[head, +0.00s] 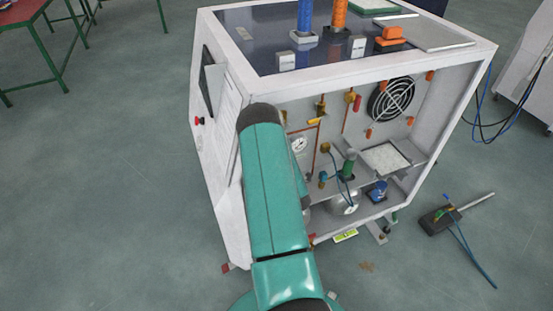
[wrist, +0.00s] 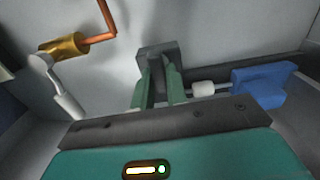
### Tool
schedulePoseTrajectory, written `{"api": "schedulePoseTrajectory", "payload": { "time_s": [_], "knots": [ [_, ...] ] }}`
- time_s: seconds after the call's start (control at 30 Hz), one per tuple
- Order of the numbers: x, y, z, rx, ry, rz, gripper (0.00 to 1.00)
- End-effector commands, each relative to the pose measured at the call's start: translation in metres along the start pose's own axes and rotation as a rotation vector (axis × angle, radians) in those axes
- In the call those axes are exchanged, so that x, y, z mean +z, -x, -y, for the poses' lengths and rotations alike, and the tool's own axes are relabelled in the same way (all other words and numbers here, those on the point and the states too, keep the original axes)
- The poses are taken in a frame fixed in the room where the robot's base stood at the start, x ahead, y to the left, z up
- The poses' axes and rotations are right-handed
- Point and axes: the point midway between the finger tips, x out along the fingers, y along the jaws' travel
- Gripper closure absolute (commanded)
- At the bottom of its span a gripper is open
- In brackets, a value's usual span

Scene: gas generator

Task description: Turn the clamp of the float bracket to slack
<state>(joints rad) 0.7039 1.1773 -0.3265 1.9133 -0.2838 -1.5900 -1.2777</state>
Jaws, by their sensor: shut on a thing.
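In the wrist view, my gripper (wrist: 159,78) has its two green fingers closed around a dark grey part. This part looks like the clamp (wrist: 156,50) of the float bracket; its upper edge shows above the fingertips, and the rest is hidden between and behind them. A thin rod with a white collar (wrist: 204,88) runs from beside the fingers to a blue block (wrist: 262,84) on the right. I cannot tell how far the clamp is turned. In the head view, my own green arm hides the gripper and the clamp.
A brass fitting (wrist: 62,46) with a copper pipe and a pale lever (wrist: 62,92) is left of the fingers. The generator cabinet (head: 345,78) is open at the front, with a gauge (head: 298,144) and fan (head: 391,99) inside. A dark tool (head: 440,219) lies on the floor at right.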

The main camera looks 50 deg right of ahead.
Motion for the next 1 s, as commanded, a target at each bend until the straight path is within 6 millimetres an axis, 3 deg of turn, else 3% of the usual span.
{"api": "schedulePoseTrajectory", "payload": {
  "time_s": [0.23, 0.27, 0.37, 0.73, 0.87, 1.0],
  "knots": [
    [0.001, -0.001, -0.002, 0.004, 0.003, 0.0, 1.0],
    [0.001, -0.001, -0.002, 0.004, 0.003, 0.0, 0.82],
    [0.001, -0.001, -0.001, 0.003, 0.002, 0.0, 0.64],
    [0.0, 0.005, 0.0, 0.0, 0.001, 0.0, 0.64],
    [0.001, 0.021, 0.0, -0.001, 0.001, 0.001, 0.64],
    [0.001, 0.051, 0.001, -0.002, 0.001, 0.002, 0.64]
  ]
}}
